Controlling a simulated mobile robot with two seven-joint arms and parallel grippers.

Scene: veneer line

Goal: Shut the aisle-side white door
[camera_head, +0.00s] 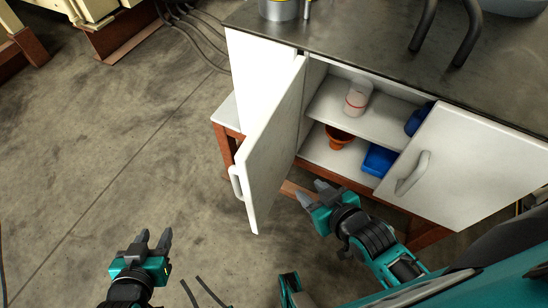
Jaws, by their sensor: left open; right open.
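The white cabinet has two doors. Its left white door (273,145) is swung wide open, with its inner face toward me and its handle (236,183) sticking out on the far side. The right white door (470,165) looks shut, with a handle (412,173) on its front. I cannot tell from labels which is aisle-side; the left one borders the open floor. My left gripper (154,241) is open and empty over the floor, left of and below the open door. My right gripper (314,192) is open and empty in front of the cabinet opening, right of the open door, apparently apart from it.
Inside the cabinet are a clear jar (357,98) on the shelf, an orange pot (338,138) and a blue box (379,160) below. Another blue item (419,118) is partly hidden by the right door. The dark worktop (350,40) overhangs. Floor at left is clear.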

